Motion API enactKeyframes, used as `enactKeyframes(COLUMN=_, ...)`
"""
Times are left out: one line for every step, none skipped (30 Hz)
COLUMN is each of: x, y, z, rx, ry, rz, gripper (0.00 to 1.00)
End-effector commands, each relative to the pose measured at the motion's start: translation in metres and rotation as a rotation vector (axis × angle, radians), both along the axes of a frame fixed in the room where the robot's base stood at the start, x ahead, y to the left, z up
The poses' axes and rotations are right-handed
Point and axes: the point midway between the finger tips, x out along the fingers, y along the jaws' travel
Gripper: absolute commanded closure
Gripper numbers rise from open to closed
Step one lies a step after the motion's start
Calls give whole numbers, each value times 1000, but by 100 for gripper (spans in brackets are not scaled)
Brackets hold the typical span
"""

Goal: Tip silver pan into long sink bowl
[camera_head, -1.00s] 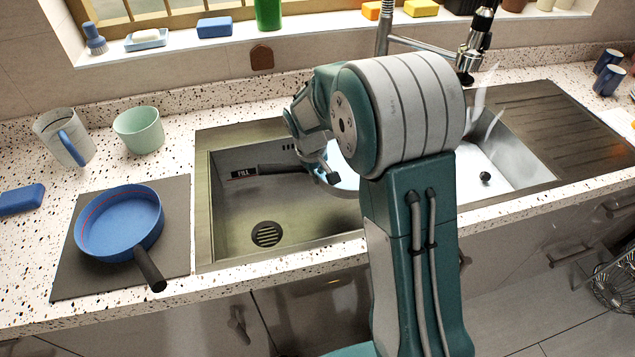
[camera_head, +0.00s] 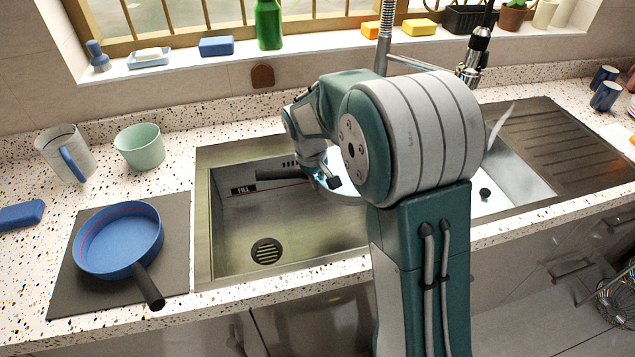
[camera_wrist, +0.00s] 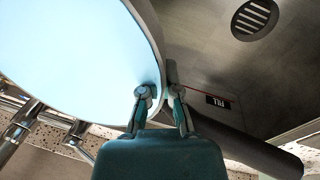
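The silver pan, pale and bright in the wrist view (camera_wrist: 75,50), fills its upper left. Its dark handle (camera_wrist: 245,148) runs to the lower right there. My gripper (camera_wrist: 160,98) has a finger on each side of the pan's rim near the handle and appears shut on it. In the head view, my gripper (camera_head: 325,178) is over the right part of the long sink bowl (camera_head: 225,225), which has a FILL label. The pan's handle (camera_head: 282,173) points left over that bowl. Only a sliver of the pan (camera_head: 343,187) shows; my arm hides most. Its contents cannot be seen.
A blue pan (camera_head: 118,240) sits on a dark mat at left, near a jug (camera_head: 64,155) and green cup (camera_head: 140,146). The tap (camera_head: 474,58) stands behind the sink. A smaller bowl (camera_head: 520,185) and drainboard (camera_head: 555,130) are right. A thin pale shape beside my arm is unclear.

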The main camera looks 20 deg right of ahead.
Motion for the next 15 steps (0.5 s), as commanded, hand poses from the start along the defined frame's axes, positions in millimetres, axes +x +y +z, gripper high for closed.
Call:
enactKeyframes(x=1, y=0, z=3, rx=0, ry=-6, rz=1, gripper=100)
enactKeyframes(x=1, y=0, z=3, rx=0, ry=-6, rz=1, gripper=100)
enactKeyframes(x=1, y=0, z=3, rx=-1, ry=-7, rz=1, gripper=100)
enactKeyframes(x=1, y=0, z=3, rx=0, ry=-6, rz=1, gripper=100)
enactKeyframes(x=1, y=0, z=3, rx=-1, ry=-7, rz=1, gripper=100)
enactKeyframes(x=1, y=0, z=3, rx=-1, ry=-7, rz=1, gripper=100)
enactKeyframes(x=1, y=0, z=2, rx=-1, ry=-7, rz=1, gripper=100)
enactKeyframes(x=1, y=1, z=3, rx=-1, ry=-7, rz=1, gripper=100)
enactKeyframes(x=1, y=2, z=3, rx=-1, ry=-6, rz=2, gripper=100)
enactKeyframes(x=1, y=4, z=3, rx=-1, ry=-7, rz=3, gripper=100)
enactKeyframes(x=1, y=6, z=3, rx=-1, ry=-7, rz=3, gripper=100)
enactKeyframes(x=1, y=9, z=4, rx=-1, ry=-7, rz=4, gripper=100)
enactKeyframes(x=1, y=13, z=4, rx=-1, ry=-7, rz=3, gripper=100)
enactKeyframes(x=0, y=17, z=5, rx=-1, ry=-8, rz=4, gripper=100)
enactKeyframes(x=0, y=23, z=6, rx=-2, ry=-8, rz=6, gripper=100)
